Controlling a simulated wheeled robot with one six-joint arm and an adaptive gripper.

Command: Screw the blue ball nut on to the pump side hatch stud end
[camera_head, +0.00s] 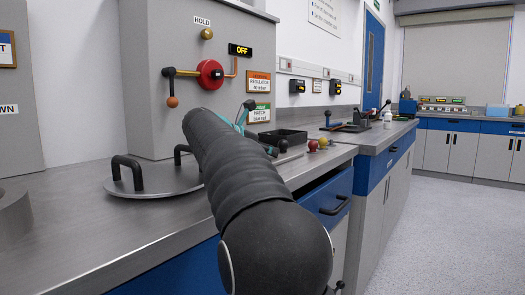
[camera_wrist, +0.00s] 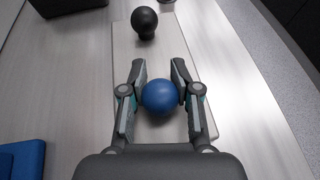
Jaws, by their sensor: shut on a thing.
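The blue ball nut (camera_wrist: 160,97) is between the two fingers of my gripper (camera_wrist: 159,76) in the wrist view, and the fingers are shut on it. It is over a pale flat strip (camera_wrist: 150,55); I cannot tell whether it touches the strip. A black ball knob (camera_wrist: 145,21) stands at the far end of the strip, ahead of the fingertips and apart from them. In the head view my arm hides most of the gripper and the blue ball. A round metal lid (camera_head: 146,181) with black handles lies on the left bench. I cannot make out the pump side hatch stud end.
A red ball (camera_head: 312,145) and a yellow ball (camera_head: 323,143) sit near the bench edge, beside a black tray (camera_head: 288,135). A grey cabinet (camera_head: 150,75) with a red valve wheel (camera_head: 210,74) stands behind the lid. A blue object (camera_wrist: 22,160) is at lower left in the wrist view.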

